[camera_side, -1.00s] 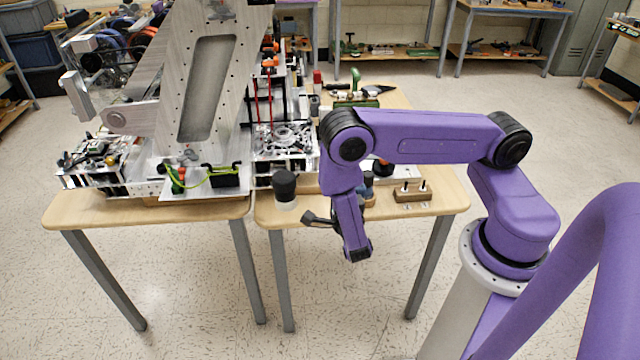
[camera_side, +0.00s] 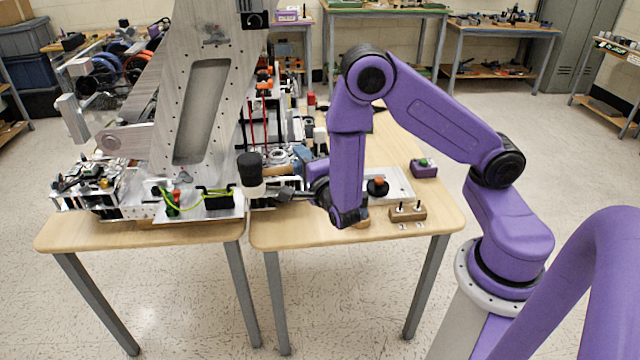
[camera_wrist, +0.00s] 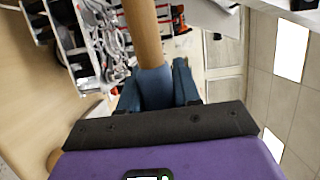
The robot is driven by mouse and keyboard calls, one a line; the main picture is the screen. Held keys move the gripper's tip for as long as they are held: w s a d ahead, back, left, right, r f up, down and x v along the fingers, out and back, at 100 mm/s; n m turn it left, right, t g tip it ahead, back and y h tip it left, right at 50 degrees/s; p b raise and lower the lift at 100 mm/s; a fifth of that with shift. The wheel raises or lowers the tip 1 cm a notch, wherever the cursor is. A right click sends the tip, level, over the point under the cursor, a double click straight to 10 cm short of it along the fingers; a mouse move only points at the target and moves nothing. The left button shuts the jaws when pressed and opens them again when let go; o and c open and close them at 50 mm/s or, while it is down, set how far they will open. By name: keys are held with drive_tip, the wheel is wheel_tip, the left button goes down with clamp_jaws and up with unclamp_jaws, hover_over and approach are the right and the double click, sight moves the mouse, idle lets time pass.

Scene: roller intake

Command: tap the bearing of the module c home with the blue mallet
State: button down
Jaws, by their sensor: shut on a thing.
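My gripper (camera_side: 300,174) is shut on the mallet's blue grip (camera_wrist: 155,88), which lies between its fingers in the wrist view. The wooden handle (camera_wrist: 143,30) runs up out of that view. In the side view, the handle (camera_side: 279,171) runs left to the mallet head (camera_side: 250,167), black above and white below. The head is upright by the front of the silver machine assembly (camera_side: 276,155), beside the table's left edge; I cannot tell if it touches anything. Silver round parts (camera_wrist: 97,15) show at the wrist view's top. I cannot tell which is module c's bearing.
A tall slotted metal plate (camera_side: 168,140) stands left of the head. A white plate with wiring (camera_side: 190,207) lies below it. Right of my arm are a black knob with an orange top (camera_side: 378,187), a pegged wooden block (camera_side: 408,213) and a purple button box (camera_side: 424,168).

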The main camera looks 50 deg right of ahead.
drive_tip(key=w+d+r+n+t+y, duration=0.1)
drive_tip(key=w+d+r+y, duration=0.1)
drive_tip(key=w+d+r, duration=0.4)
drive_tip(key=w+d+r+n+y, duration=0.1)
drive_tip(key=w+d+r, duration=0.3)
drive_tip(key=d, duration=0.5)
drive_tip(key=w+d+f+n+y, duration=0.1)
drive_tip(key=w+d+n+y, duration=0.1)
drive_tip(key=w+d, duration=0.4)
drive_tip(key=shift+w+d+f+t+y, duration=0.15)
drive_tip(key=shift+w+t+y, duration=0.2)
drive_tip(key=shift+y, duration=0.25)
drive_tip(key=shift+s, duration=0.1)
